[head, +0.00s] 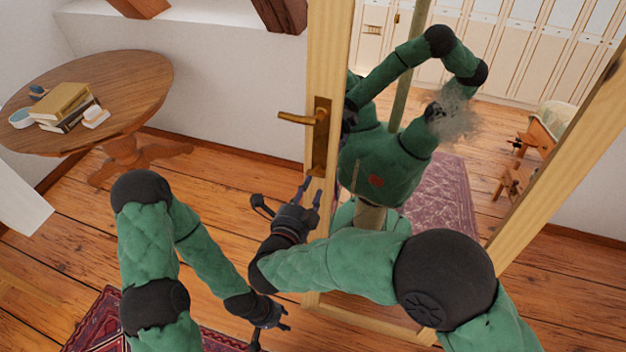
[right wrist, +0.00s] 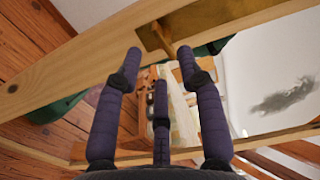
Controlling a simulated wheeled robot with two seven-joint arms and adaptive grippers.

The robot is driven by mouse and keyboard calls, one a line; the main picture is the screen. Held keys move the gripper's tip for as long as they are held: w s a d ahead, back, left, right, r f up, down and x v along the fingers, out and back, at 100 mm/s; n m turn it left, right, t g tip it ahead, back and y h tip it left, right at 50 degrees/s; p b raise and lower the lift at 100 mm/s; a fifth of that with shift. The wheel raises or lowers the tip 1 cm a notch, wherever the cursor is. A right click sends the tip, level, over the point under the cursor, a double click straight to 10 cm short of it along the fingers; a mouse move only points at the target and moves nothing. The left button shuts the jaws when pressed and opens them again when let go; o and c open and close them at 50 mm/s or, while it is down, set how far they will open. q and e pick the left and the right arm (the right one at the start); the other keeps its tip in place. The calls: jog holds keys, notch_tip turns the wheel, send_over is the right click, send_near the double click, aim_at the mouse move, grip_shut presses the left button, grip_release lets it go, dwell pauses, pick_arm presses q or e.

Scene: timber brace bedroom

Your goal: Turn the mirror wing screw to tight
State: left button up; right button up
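The mirror (head: 440,200) stands in a pale wooden frame and reflects my green body. On its left upright is a brass wing screw (head: 300,118) on a brass plate, its wing pointing left, roughly level. My right gripper (head: 309,192) is below the screw, apart from it in the head view. In the right wrist view, the brass piece (right wrist: 163,38) shows beyond and between the spread, empty fingertips (right wrist: 160,54); contact cannot be told. My left gripper (head: 270,335) is low over the floor, away from the mirror; its fingers appear spread and empty.
A patterned red rug (head: 100,320) lies at the bottom left. A grey smudge (head: 458,115) shows on the mirror. Bare floor lies between the table and mirror.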

jog(key=v, duration=0.6)
dwell(0.4)
